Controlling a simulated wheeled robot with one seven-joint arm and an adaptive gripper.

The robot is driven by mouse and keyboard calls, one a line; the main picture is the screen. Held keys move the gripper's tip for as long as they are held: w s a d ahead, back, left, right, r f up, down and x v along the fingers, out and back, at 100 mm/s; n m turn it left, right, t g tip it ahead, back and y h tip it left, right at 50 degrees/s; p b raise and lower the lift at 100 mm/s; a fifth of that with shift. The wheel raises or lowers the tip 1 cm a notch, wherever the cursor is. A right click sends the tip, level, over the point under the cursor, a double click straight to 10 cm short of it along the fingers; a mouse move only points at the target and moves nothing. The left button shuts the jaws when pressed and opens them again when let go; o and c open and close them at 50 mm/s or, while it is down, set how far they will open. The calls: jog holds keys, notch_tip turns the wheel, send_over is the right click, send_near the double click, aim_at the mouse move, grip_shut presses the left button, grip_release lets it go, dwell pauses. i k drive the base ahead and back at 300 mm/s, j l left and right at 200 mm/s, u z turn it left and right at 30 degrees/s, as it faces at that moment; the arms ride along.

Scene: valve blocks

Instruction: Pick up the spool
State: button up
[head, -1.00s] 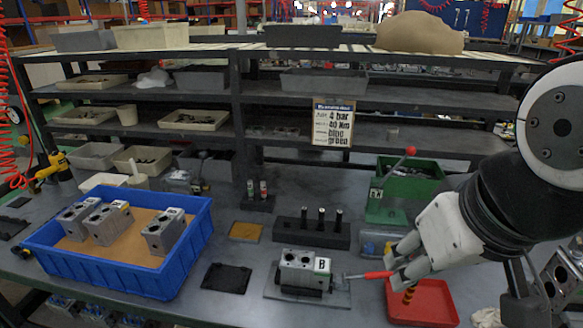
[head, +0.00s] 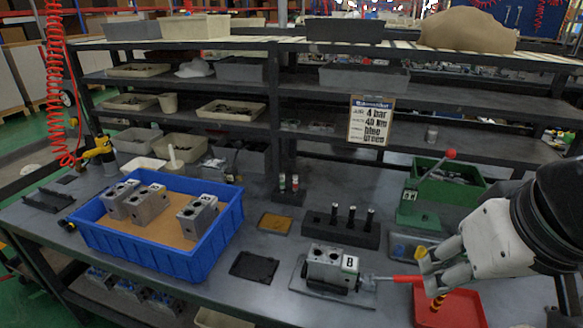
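Three dark upright pins with light tops, which look like the spools (head: 351,216), stand in a black block (head: 325,232) behind the valve block in the head view. The grey valve block marked B (head: 328,266) sits on a flat plate at the table's front. My gripper (head: 430,272) is at the right, right of the valve block and in front of the pins. Its fingers look apart. A red-handled tool (head: 405,279) with a metal shaft lies between the valve block and the fingertips; its handle end reaches the fingers, and contact is unclear.
A red tray (head: 462,308) with a yellow-and-black item lies below my gripper. A green box (head: 440,180) with a red-knobbed lever stands behind it. A blue bin (head: 160,255) with several valve blocks is at left. Shelves (head: 240,125) rise behind the table.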

aim_at(370, 213)
jog(key=i+j+z, duration=0.35)
jog(key=j, duration=0.25)
jog(key=i+j+z, duration=0.2)
jog(key=j, duration=0.15)
jog(key=j+z, duration=0.2)
jog(key=i+j+z, duration=0.2)
jog(key=j, duration=0.3)
jog(key=k+l, duration=0.05)
jog(key=k, duration=0.05)
